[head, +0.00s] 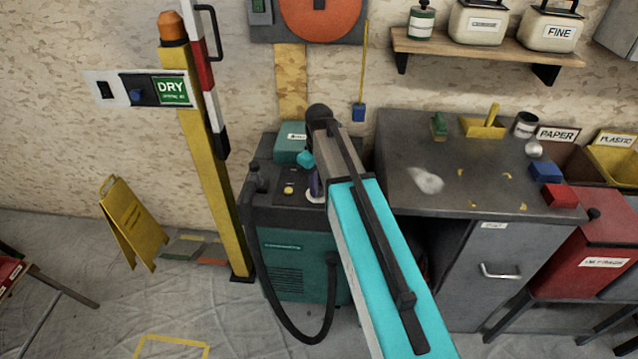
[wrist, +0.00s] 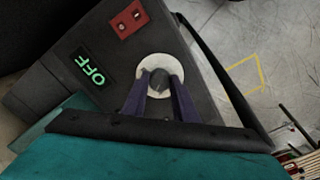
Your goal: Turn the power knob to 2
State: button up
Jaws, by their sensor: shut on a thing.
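The power knob (wrist: 160,83) is a small dark grey knob on a round white dial (wrist: 174,66), on the dark top of a machine. In the wrist view my gripper (wrist: 161,76) has its two purple fingers on either side of the knob, shut on it. A display (wrist: 93,68) beside the dial reads OFF in green. The dial's markings are too small to read. In the head view the machine (head: 297,265) is a dark and teal cabinet with a hose. My arm and gripper (head: 316,186) reach over its top and hide most of the knob.
A red switch plate (wrist: 130,19) sits near the dial. A teal box (head: 292,150) is at the back of the machine's top. A yellow post (head: 205,165) stands left of the machine, and a grey workbench (head: 455,185) stands right. Sheeted floor is open in front.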

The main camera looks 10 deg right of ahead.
aim_at(319, 189)
jog(key=m+p, duration=0.1)
jog(key=m, duration=0.2)
jog(key=shift+s+r+m, duration=0.1)
jog(key=shift+m, duration=0.3)
jog(key=shift+m+p, duration=0.4)
jog(key=shift+m, duration=1.4)
jog(key=o, duration=1.1)
jog(key=shift+c, duration=0.2)
jog(key=shift+r, duration=0.1)
notch_tip(319, 189, up, 14)
jog(key=b, duration=0.1)
jog(key=shift+f+b, duration=0.25)
jog(key=shift+b, duration=0.15)
jog(key=shift+f, duration=0.1)
